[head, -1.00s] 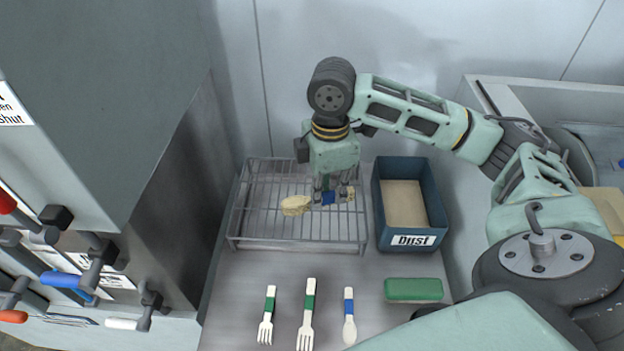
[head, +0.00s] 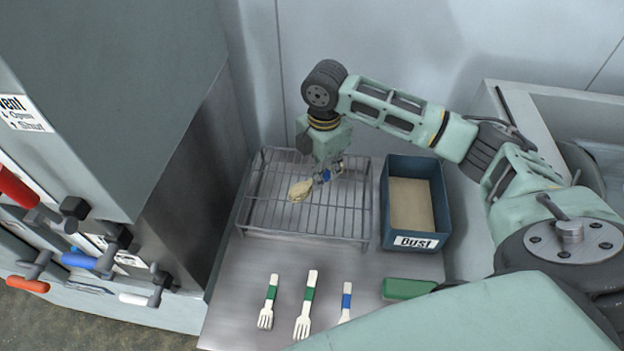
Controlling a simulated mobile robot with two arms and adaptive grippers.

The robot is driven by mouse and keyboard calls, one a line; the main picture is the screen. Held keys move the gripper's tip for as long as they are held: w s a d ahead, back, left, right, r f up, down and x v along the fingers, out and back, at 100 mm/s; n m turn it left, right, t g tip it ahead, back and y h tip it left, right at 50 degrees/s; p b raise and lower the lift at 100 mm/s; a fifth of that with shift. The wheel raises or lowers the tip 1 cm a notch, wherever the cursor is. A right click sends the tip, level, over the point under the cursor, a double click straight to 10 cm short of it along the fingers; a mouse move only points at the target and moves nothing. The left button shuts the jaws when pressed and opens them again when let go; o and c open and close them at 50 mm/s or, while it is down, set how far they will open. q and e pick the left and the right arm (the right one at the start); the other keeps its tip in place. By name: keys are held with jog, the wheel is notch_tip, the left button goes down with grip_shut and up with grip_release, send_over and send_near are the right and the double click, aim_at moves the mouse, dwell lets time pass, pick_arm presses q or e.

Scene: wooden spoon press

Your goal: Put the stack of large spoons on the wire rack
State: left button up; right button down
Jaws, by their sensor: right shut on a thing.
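The stack of large spoons (head: 300,190) has pale wooden bowls and a blue band around its handle. It is over the left-middle part of the wire rack (head: 290,226), with the bowls toward the lower left. My right gripper (head: 328,174) is shut on the stack at the blue band. I cannot tell whether the spoons touch the rack's wires. The handle end is hidden behind the gripper. My left gripper is not in view.
A blue bin labelled "Dust" (head: 440,215) stands right of the rack. In front lie two green-banded forks (head: 306,308) (head: 268,303), a blue-banded utensil (head: 346,300) and a green block (head: 406,288). A grey machine with coloured handles (head: 90,261) stands at the left.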

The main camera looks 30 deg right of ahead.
aim_at(312, 194)
jog(key=shift+w+a+f, duration=0.8)
jog(key=shift+w+a, duration=0.05)
jog(key=shift+a, duration=0.05)
notch_tip(312, 194, down, 3)
jog(key=shift+f+p, duration=0.15)
jog(key=shift+p, duration=0.6)
jog(key=shift+f, duration=0.3)
jog(key=shift+f, duration=0.1)
jog(key=c, duration=1.7)
grip_release()
jog(key=shift+c, duration=0.2)
notch_tip(312, 194, up, 12)
jog(key=b, duration=0.2)
